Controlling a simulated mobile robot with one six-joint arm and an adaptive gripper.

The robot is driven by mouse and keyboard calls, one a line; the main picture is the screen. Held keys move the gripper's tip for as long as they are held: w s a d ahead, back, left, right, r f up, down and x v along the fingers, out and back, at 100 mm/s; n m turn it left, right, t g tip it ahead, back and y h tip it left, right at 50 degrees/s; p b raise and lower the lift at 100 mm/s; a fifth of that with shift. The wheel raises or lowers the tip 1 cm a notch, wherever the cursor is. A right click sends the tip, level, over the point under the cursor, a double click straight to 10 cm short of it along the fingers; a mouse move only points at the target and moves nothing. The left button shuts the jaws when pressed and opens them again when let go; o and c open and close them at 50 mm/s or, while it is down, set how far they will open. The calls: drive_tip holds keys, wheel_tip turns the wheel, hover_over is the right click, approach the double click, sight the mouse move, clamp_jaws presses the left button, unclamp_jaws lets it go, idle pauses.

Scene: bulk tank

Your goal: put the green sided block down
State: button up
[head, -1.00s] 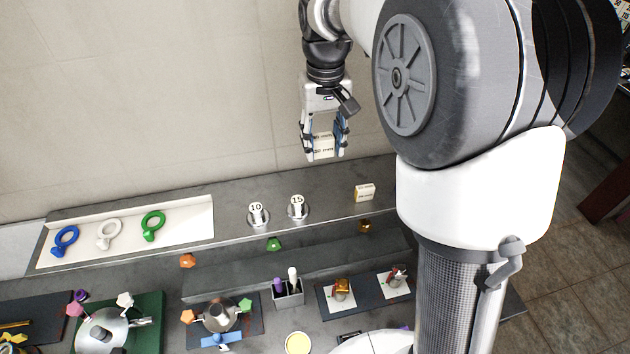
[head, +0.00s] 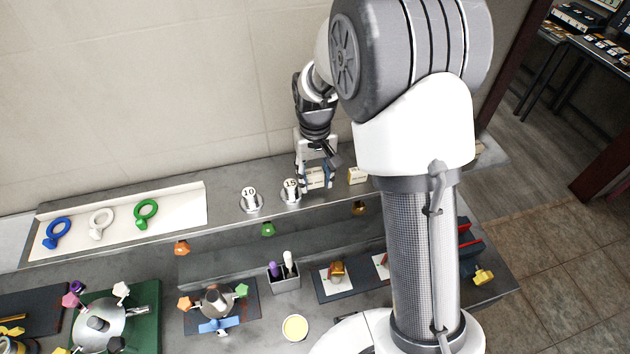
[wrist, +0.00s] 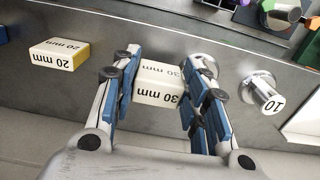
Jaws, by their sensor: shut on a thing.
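My gripper (head: 317,181) is shut on a block labelled 30 mm (wrist: 158,84), which sits upright between the blue finger pads. The block shows a white face with black lettering; I cannot make out green on its sides. It also shows in the head view (head: 315,177), low over the grey upper shelf (head: 225,219), between the 15 post and the 20 mm block. I cannot tell whether its underside touches the shelf. A yellow-sided block labelled 20 mm (wrist: 60,54) stands on the shelf, apart from my gripper.
Metal posts marked 15 (head: 290,190) and 10 (head: 250,200) stand left of my gripper in the head view; the 15 post is close. A white tray (head: 178,212) with blue, white and green ring-shaped pieces lies further left. The shelf's front edge drops to a lower counter.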

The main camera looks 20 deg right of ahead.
sight(315, 176)
drive_tip(key=shift+f, duration=1.15)
drive_tip(key=shift+f, duration=0.1)
drive_tip(key=o, duration=0.8)
wheel_tip(315, 176, up, 12)
drive_tip(key=shift+s+r, duration=0.1)
drive_tip(key=shift+r, duration=0.1)
drive_tip(key=s+r+t, duration=0.1)
drive_tip(key=s+r, duration=0.2)
drive_tip(key=s, duration=0.5)
drive_tip(key=s+r+t, duration=0.2)
drive_tip(key=s+r, duration=0.1)
drive_tip(key=s, duration=0.6)
drive_tip(key=s+r+t, duration=0.1)
drive_tip(key=s+r, duration=0.2)
drive_tip(key=s, duration=0.5)
drive_tip(key=shift+s+t, duration=0.3)
drive_tip(key=shift+s, duration=0.1)
